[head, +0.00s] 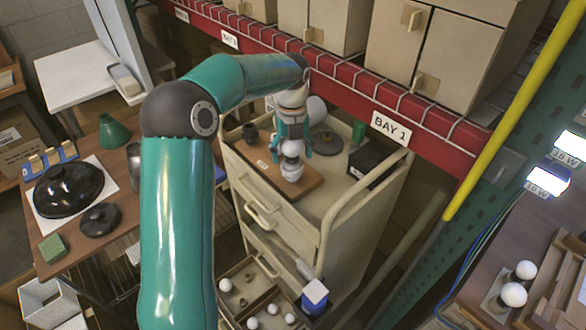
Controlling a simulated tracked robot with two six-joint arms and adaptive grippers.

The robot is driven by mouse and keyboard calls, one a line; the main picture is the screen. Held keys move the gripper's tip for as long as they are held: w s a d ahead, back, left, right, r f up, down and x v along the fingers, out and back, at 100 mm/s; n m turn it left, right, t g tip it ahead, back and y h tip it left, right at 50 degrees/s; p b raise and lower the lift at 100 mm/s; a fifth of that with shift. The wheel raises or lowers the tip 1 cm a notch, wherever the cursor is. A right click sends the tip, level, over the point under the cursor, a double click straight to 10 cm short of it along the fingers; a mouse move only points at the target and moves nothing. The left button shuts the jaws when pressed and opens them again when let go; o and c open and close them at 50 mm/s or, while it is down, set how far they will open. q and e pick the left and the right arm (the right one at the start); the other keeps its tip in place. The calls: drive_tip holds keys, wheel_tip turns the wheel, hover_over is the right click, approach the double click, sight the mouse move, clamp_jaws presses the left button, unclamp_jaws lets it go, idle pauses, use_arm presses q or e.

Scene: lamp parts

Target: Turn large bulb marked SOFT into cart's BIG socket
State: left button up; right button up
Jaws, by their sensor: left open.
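The beige cart (335,205) stands in the middle, with a brown wooden board (262,183) on top. A white socket (292,172) stands on the board. A white round bulb (292,149) is upright directly above it and looks seated in it, though the joint is too small to tell. My left gripper (291,151) points down over the bulb. Its teal fingers are open, one on each side of the bulb. I cannot read a SOFT mark or the socket's label at this size. My right gripper is not in view.
A dark cup (250,132), a green bottle (358,134) and a black box (374,167) share the cart top. The red BAY 1 shelf beam (345,88) runs close behind. An open drawer (262,298) below holds several small white bulbs.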

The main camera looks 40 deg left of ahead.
use_arm(q)
drive_tip(key=c, duration=0.9)
drive_tip(key=shift+m, duration=0.7)
drive_tip(key=o, duration=1.1)
wheel_tip(320, 180, up, 12)
drive_tip(key=shift+f, duration=0.2)
drive_tip(key=shift+r, duration=0.15)
